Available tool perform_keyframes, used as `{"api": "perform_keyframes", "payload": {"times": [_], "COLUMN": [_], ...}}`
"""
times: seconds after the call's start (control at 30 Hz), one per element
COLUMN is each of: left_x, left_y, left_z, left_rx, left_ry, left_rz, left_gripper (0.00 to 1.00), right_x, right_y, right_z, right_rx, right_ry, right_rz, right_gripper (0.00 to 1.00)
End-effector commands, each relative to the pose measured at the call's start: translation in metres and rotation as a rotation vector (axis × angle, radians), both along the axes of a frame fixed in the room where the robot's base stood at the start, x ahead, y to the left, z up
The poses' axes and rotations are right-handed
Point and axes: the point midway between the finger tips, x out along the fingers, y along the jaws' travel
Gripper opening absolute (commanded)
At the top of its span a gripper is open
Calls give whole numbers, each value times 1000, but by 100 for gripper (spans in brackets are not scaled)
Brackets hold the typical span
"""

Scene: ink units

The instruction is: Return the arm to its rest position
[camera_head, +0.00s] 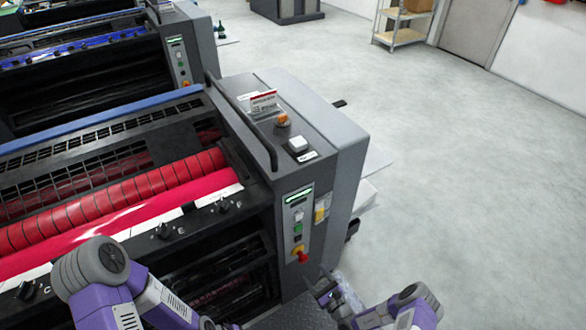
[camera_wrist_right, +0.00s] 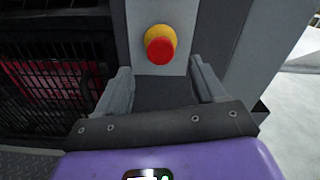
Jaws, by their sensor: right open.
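My right arm (camera_head: 405,305) reaches in from the lower right in the camera_head view. My right gripper (camera_head: 326,288) is just below and right of the red stop button (camera_head: 301,254) on the press's end panel. In the right wrist view, the gripper (camera_wrist_right: 161,84) is open, with nothing between its two grey fingers. The red button on its yellow collar (camera_wrist_right: 160,46) stands beyond the fingertips, apart from them. My left arm (camera_head: 110,285) is bent at the lower left in the camera_head view, and its gripper is out of the picture.
The printing press (camera_head: 345,165) with red rollers (camera_head: 120,203) fills the left and middle, close to both arms. A second press (camera_head: 90,55) stands behind it. The grey floor (camera_head: 470,170) on the right is open. A shelf (camera_head: 402,28) stands at the far wall.

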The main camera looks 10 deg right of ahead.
Motion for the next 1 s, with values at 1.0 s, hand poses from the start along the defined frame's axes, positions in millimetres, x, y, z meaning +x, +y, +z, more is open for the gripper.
{"api": "perform_keyframes", "payload": {"times": [1.0], "left_x": [0], "left_y": [0], "left_z": [0], "left_rx": [0], "left_ry": [0], "left_rz": [0], "left_gripper": [60], "right_x": [-221], "right_y": [89], "right_z": [66], "right_rx": [-1366], "right_ry": [46], "right_rz": [1673], "right_gripper": [69]}}
